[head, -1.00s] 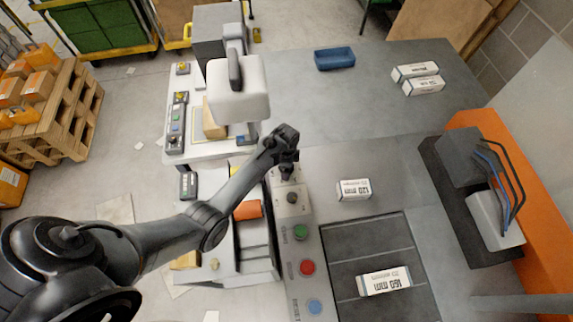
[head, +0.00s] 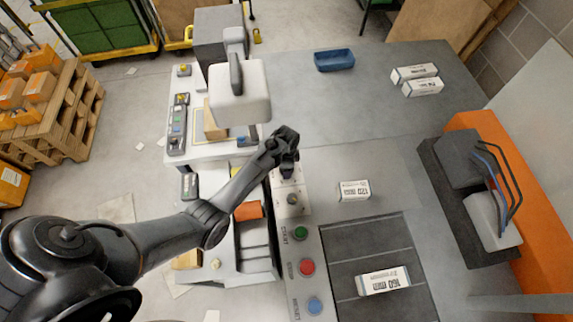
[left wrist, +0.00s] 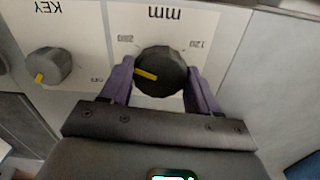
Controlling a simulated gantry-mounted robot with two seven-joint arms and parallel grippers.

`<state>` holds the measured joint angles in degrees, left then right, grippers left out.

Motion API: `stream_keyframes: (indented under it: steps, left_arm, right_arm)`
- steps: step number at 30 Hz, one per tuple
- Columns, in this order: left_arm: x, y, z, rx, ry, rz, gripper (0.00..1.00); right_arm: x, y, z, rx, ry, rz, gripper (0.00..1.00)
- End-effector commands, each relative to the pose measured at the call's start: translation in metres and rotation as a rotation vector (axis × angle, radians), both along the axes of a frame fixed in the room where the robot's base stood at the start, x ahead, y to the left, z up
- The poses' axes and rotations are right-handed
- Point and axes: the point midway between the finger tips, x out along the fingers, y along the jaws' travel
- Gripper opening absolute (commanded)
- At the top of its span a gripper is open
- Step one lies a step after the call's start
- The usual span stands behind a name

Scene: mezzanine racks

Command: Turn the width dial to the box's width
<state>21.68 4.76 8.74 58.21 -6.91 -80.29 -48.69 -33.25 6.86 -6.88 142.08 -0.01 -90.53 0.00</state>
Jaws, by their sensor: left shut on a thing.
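The width dial (left wrist: 161,72) is a dark round knob with a yellow pointer, on a pale panel marked "mm". In the left wrist view the pointer aims left and slightly up, below the upside-down "200" mark; the "120" mark is at upper right. My left gripper (left wrist: 160,78) has its purple fingers shut on the dial, one on each side. In the head view this gripper (head: 287,168) is over the console's far end and hides the dial. The box (head: 383,281), labelled "160 mm", lies on the dark bed at lower right. My right gripper is out of view.
A smaller key knob (left wrist: 48,66) is beside the dial. Green (head: 300,233), red (head: 306,267) and blue (head: 315,305) buttons line the console. A 120 mm box (head: 354,190), two more boxes (head: 422,87) and a blue tray (head: 334,60) are on the table.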

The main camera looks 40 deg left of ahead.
Motion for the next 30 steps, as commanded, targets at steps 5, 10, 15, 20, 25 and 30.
stream_keyframes:
  steps: [5, 10, 15, 20, 25, 30]
  left_arm:
    - [0.000, -0.001, 0.004, -0.001, 0.001, 0.151, 0.30]
    - [0.000, -0.001, 0.003, 0.000, 0.001, 0.314, 0.30]
    - [0.000, 0.000, 0.003, 0.000, 0.000, 0.477, 0.30]
    - [0.000, -0.001, 0.003, 0.000, 0.000, 0.628, 0.30]
    - [0.001, -0.001, 0.002, -0.001, 0.000, 0.790, 0.30]
    - [0.000, -0.001, 0.002, -0.001, 0.001, 0.952, 0.30]
  right_arm:
    - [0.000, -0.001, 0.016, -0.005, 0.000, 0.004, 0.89]
    - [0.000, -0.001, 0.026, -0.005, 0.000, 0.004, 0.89]
    - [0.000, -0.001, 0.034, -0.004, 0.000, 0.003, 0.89]
    - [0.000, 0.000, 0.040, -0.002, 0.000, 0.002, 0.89]
    - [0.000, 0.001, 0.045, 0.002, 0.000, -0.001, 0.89]
    - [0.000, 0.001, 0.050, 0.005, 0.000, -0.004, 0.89]
